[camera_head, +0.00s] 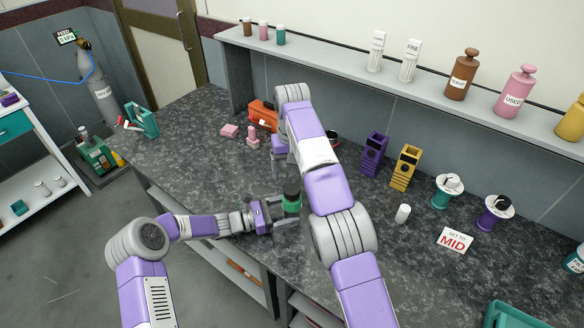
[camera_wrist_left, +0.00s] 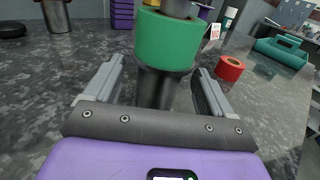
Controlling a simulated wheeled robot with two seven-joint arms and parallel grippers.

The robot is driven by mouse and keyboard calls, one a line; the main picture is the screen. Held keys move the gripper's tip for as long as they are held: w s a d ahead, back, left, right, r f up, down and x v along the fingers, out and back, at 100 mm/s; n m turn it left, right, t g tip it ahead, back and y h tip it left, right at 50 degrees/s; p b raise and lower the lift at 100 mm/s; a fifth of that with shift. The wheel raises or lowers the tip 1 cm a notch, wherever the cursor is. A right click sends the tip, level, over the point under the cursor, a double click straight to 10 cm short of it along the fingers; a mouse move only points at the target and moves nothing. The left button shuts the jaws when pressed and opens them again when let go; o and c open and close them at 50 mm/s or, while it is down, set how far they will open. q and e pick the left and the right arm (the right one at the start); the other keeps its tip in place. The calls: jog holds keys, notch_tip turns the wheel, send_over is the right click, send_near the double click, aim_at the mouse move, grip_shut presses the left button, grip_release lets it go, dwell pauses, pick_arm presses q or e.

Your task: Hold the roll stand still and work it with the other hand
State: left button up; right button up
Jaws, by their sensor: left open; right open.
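The roll stand shows in the wrist view as a green roll (camera_wrist_left: 168,42) on a dark post (camera_wrist_left: 156,88). In the head view the green roll (camera_head: 291,204) has a dark top and stands upright on the bench, partly hidden by my right arm. My left gripper (camera_head: 286,213) is open, low at the stand; in the wrist view its fingers (camera_wrist_left: 160,74) lie either side of the dark post, below the roll, with gaps visible. My right gripper (camera_head: 283,168) is open and points down farther back on the bench, apart from the stand and partly hidden by my arm.
An orange device (camera_head: 263,115) and pink pieces (camera_head: 230,130) lie behind. A red roll (camera_wrist_left: 230,68) lies near the stand in the wrist view.

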pick_arm(q)
jog(key=v, duration=0.6)
jog(key=shift+p, duration=0.4)
pick_arm(e)
jog(key=shift+r, duration=0.55)
